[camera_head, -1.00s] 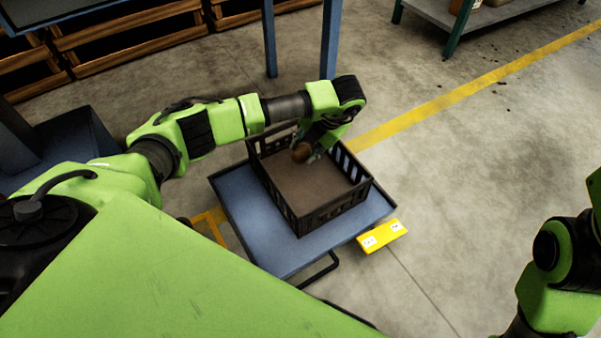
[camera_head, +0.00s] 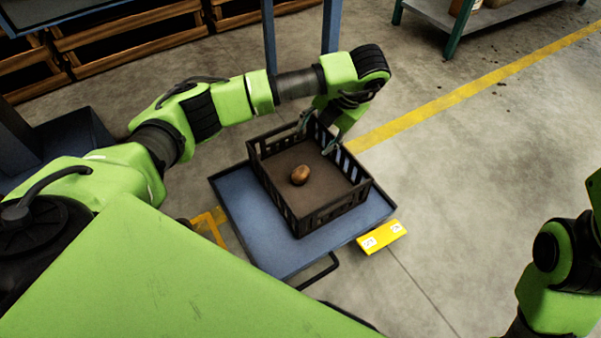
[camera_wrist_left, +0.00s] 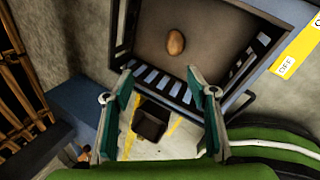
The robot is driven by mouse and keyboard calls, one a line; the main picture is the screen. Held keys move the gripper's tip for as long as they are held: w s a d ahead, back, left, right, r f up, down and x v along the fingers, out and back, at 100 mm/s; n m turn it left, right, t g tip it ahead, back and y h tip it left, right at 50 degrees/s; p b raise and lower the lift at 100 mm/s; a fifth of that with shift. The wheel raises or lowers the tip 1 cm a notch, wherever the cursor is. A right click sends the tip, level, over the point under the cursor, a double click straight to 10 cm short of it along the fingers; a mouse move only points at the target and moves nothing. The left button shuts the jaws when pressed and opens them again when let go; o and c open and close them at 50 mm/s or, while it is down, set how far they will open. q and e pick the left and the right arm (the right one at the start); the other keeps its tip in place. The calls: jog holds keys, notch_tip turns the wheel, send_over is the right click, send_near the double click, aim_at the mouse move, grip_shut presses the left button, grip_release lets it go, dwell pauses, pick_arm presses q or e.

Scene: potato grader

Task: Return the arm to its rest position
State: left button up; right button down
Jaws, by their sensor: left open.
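My left arm reaches in from the left in the head view. Its gripper (camera_head: 318,137) is open and empty, above the far right side of the dark crate (camera_head: 313,217). A brown potato (camera_head: 300,175) lies on the crate floor, apart from the fingers. In the left wrist view the open fingers (camera_wrist_left: 163,95) show with nothing between them, and the potato (camera_wrist_left: 175,42) lies beyond them in the crate (camera_wrist_left: 165,83). My right arm is at the right edge of the head view; its gripper is not in view.
The crate stands on a blue cart (camera_head: 237,225) with a yellow label (camera_head: 382,236) at its edge. Blue posts (camera_head: 331,30) stand behind it. Wooden crates (camera_head: 130,35) are at the back left. The floor to the right is clear, with a yellow line (camera_head: 460,95).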

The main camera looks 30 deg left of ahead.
pick_arm(q)
jog(key=shift+v, duration=1.7)
